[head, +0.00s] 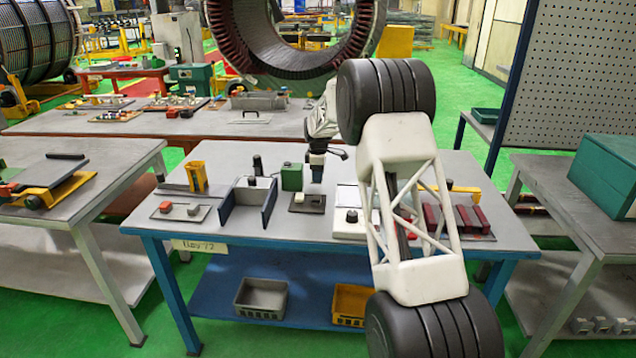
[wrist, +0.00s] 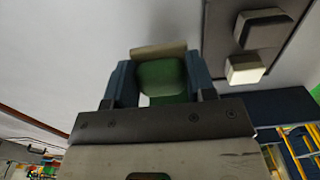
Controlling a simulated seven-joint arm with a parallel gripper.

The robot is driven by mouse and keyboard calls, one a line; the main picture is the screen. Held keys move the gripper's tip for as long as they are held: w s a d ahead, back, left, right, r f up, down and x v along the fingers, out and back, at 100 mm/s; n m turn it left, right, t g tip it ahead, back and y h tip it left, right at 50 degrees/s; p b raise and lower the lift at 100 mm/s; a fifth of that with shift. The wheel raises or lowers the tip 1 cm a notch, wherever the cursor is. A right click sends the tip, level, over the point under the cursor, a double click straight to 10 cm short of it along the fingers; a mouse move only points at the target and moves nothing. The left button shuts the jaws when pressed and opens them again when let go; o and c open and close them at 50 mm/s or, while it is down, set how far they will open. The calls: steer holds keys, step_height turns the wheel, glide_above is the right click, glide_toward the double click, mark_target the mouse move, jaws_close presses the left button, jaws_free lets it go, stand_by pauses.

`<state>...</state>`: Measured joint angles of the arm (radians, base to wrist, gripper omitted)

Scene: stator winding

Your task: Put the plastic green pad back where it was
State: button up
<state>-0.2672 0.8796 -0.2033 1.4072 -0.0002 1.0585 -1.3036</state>
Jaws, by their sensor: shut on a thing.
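The green pad (wrist: 163,78) sits between the two blue fingers of my gripper (wrist: 160,85) in the wrist view, and the gripper is shut on it. A beige strip (wrist: 158,51) lies along the pad's far edge; I cannot tell whether it is part of it. In the head view my gripper (head: 317,172) points down above the middle of the blue-legged table, and the pad is too hidden there to make out.
A green box (head: 291,177) stands close left of my gripper. Further left are a grey holder with blue sides (head: 248,200), a plate with red and white blocks (head: 181,211) and a yellow stand (head: 196,176). Dark red blocks (head: 465,219) lie at the right.

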stand_by(0.3)
steer(key=shift+f, duration=1.7)
steer(key=shift+f, duration=0.15)
steer(key=o, duration=0.9)
step_height(320, 180, up, 12)
steer(key=shift+r, duration=0.15)
